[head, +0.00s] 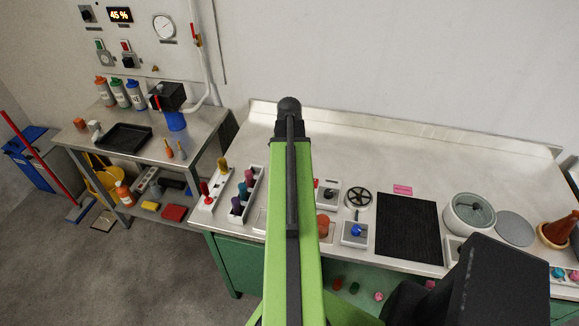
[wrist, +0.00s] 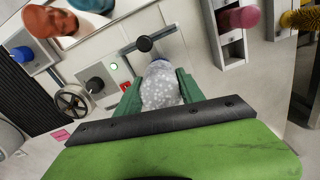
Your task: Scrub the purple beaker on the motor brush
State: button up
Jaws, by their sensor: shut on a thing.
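In the wrist view my gripper (wrist: 159,82) is shut on a pale, white-speckled vessel with a bluish-violet tint near its far end, which I take for the purple beaker (wrist: 161,92). The green fingers stand on both sides of it. Just beyond it is a light unit with a dark round-ended part (wrist: 143,44), a lit green lamp (wrist: 114,66) and a red switch, which looks like the motor brush station. I cannot tell whether beaker and brush touch. In the head view my arm hides the gripper and the beaker; a box with a red switch (head: 327,194) shows beside the arm.
Racks with coloured brushes (head: 245,192) stand left of my arm. To the right are a handwheel (head: 358,197), a black mat (head: 407,226), a round basin (head: 468,212) and a grey disc (head: 515,228). The bench's back strip is clear.

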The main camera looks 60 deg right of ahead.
jog(key=shift+r+p, duration=2.05)
jog(key=shift+r, duration=0.3)
jog(key=shift+f, duration=0.2)
